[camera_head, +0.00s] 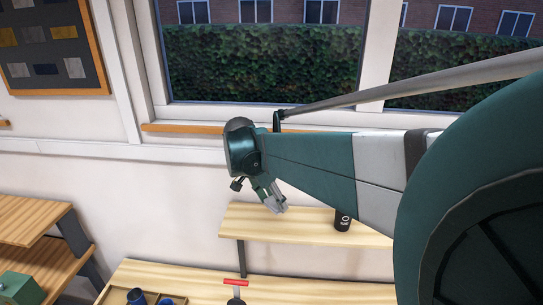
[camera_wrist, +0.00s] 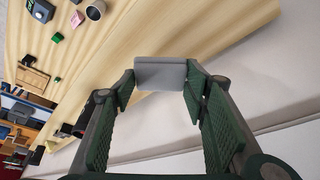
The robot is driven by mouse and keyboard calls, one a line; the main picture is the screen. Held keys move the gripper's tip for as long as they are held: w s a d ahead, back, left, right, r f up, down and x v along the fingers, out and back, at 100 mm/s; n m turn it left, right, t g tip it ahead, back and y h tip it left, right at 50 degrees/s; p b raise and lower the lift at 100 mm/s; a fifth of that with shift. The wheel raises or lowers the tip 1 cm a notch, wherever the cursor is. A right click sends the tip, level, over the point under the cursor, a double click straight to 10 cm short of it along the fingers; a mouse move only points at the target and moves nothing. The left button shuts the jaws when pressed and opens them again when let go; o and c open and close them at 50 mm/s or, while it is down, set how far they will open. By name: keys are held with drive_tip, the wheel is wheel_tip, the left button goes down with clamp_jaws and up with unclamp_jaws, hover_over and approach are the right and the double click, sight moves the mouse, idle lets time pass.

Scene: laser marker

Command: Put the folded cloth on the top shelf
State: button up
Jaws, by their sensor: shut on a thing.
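The folded cloth (camera_wrist: 160,74) is a flat grey slab between my fingertips in the wrist view. My gripper (camera_wrist: 159,86) is shut on it, with one green finger pad at each side. In the head view my gripper (camera_head: 270,196) hangs down at the end of my arm, and the small grey cloth (camera_head: 278,204) shows at its tips. The top shelf (camera_head: 285,222) is a pale wooden board against the wall. In that view the cloth appears just above the shelf's back edge; I cannot tell the exact gap.
A black cup (camera_head: 342,221) stands on the shelf's right part, partly hidden by my arm. Below is a wooden bench (camera_head: 320,292) with a red-handled tool (camera_head: 235,283) and a tray with blue cups (camera_head: 137,297). The shelf's left part looks clear. A window is behind.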

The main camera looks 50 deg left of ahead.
sight(272, 203)
drive_tip(key=shift+a+f, duration=0.15)
drive_tip(key=shift+f, duration=1.25)
drive_tip(key=shift+w, duration=0.1)
drive_tip(key=shift+f+b, duration=0.2)
drive_tip(key=shift+b, duration=0.1)
drive_tip(key=shift+f+b, duration=0.5)
drive_tip(key=shift+f, duration=1.3)
drive_tip(key=shift+f, duration=0.15)
drive_tip(key=o, duration=0.8)
